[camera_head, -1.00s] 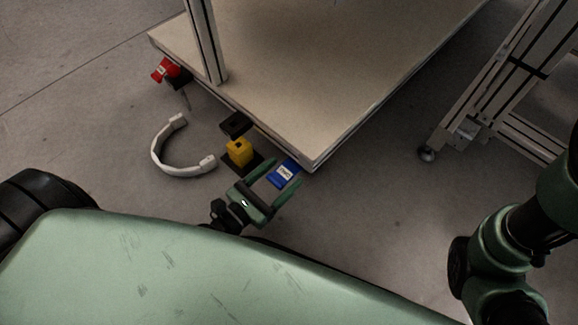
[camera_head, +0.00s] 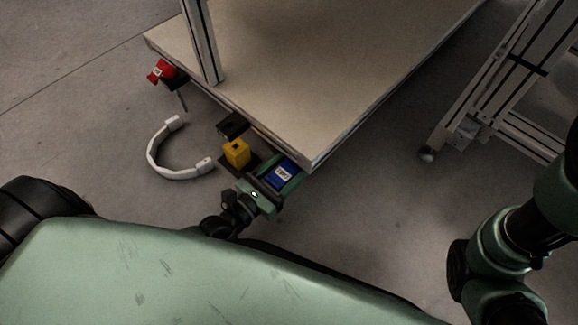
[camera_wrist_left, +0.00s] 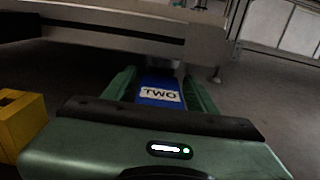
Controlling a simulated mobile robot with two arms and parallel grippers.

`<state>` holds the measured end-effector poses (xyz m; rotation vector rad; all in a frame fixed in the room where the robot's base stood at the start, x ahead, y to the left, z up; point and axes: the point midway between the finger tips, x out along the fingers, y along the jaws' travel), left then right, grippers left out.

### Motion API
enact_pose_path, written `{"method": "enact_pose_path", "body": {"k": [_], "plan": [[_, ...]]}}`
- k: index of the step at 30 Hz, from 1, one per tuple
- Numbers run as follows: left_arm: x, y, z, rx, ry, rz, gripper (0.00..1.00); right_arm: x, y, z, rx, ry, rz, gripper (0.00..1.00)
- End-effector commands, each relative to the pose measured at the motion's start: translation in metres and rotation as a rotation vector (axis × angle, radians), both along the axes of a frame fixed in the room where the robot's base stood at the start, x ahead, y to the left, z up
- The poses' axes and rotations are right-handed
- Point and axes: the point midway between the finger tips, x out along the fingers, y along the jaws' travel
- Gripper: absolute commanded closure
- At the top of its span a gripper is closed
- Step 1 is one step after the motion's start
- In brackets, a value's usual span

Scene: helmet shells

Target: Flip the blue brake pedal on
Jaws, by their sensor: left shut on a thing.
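The blue brake pedal (camera_head: 281,174) is at the near corner of the cart, low by its front edge. It carries a white label that reads TWO in the left wrist view (camera_wrist_left: 160,95). My left gripper (camera_head: 282,177) has a finger on each side of the pedal and is shut on it. In the left wrist view its green fingers (camera_wrist_left: 160,92) flank the blue pedal. The pedal's underside and mount are hidden. My right gripper is not in view; only part of my right arm shows at the right.
A yellow block (camera_head: 236,153) stands just left of the pedal. A white curved handle (camera_head: 176,172) and a red pedal (camera_head: 160,70) are farther left. The cart's platform (camera_head: 330,80) lies above and behind. A metal-framed stand (camera_head: 495,95) is at the right, with bare floor between.

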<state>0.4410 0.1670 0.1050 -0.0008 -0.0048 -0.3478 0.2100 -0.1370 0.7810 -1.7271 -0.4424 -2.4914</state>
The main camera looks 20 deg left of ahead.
Motion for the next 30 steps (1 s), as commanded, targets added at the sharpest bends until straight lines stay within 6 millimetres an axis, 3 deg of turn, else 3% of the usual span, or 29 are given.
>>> {"method": "enact_pose_path", "body": {"k": [12, 24, 25, 26, 30], "plan": [[0.0014, -0.0004, -0.0078, -0.071, -0.199, 0.001, 1.0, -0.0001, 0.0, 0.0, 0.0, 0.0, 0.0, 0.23], [-0.0002, -0.0003, -0.0078, -0.082, -0.227, -0.002, 1.0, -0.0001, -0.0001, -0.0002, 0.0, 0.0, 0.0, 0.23], [-0.0002, -0.0003, -0.0078, -0.082, -0.226, -0.002, 0.37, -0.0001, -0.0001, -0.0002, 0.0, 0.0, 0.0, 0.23], [-0.0002, -0.0003, -0.0078, -0.082, -0.226, -0.002, 0.31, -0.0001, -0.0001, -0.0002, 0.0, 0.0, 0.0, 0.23], [0.0, -0.0003, -0.0074, -0.082, -0.227, -0.001, 0.31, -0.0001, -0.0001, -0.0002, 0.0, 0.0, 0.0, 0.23]]}}
